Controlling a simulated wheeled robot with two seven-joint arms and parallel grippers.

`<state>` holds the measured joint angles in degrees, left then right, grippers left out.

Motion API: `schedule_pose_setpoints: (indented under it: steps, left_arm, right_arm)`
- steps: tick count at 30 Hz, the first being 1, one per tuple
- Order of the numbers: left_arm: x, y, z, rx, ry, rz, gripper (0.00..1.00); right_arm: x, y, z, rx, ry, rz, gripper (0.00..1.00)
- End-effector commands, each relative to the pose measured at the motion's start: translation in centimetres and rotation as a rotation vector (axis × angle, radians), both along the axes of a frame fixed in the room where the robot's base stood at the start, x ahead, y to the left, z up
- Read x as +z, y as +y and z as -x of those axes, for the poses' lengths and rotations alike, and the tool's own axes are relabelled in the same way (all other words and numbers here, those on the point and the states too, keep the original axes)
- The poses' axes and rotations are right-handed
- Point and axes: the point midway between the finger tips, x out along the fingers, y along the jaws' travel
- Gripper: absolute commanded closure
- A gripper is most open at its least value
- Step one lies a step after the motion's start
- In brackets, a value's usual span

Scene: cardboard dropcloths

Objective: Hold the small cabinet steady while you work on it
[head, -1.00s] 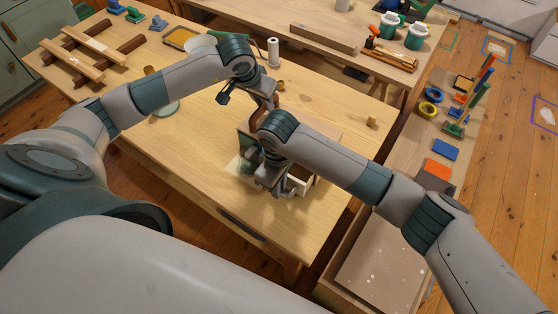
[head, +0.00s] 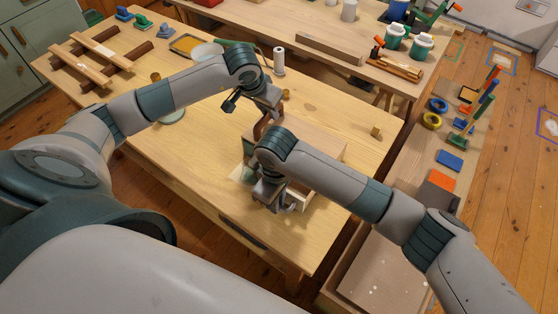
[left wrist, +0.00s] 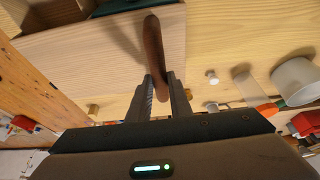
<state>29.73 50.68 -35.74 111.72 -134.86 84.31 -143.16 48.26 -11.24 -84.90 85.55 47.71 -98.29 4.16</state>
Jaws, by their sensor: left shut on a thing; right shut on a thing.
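The small wooden cabinet (head: 318,146) stands on the table, partly hidden by my right arm. Its pale top also shows in the left wrist view (left wrist: 95,60), with a dark open compartment at upper left. A brown curved handle (left wrist: 153,45) rises from the top. My left gripper (left wrist: 160,88) is shut on this handle; in the head view it is above the cabinet (head: 266,112). My right gripper (head: 268,192) is low at the cabinet's front, shut on a part there that its own wrist hides. A pale drawer-like piece (head: 297,198) shows beside it.
The wooden table (head: 215,175) is clear at front left and right of the cabinet. A small wooden knob (head: 376,131) and a white roll (head: 279,62) stand on it. A wooden rack (head: 100,55) lies at far left. A side bench (head: 410,180) holds coloured pieces.

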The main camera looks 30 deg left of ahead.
Motion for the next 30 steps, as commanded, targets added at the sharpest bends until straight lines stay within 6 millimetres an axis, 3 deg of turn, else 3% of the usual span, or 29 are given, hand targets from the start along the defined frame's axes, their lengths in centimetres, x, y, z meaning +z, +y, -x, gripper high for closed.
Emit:
schedule_pose_setpoints:
  steps: [22,23,25,30]
  left_arm:
    - [0.1,0.2,-0.1,0.003,-0.001,-0.003,1.00]
    - [0.1,0.2,-0.1,0.003,-0.001,-0.003,1.00]
    - [0.1,0.2,-0.1,0.003,-0.001,-0.003,1.00]
    - [0.1,0.1,0.0,0.002,-0.001,-0.002,1.00]
  right_arm:
    - [0.0,0.1,2.5,0.000,0.001,0.002,1.00]
    - [0.0,0.0,2.5,0.000,0.001,0.002,0.86]
    - [0.0,0.1,2.5,0.000,0.000,0.002,0.69]
    - [0.0,0.1,2.4,0.000,0.000,0.001,0.66]
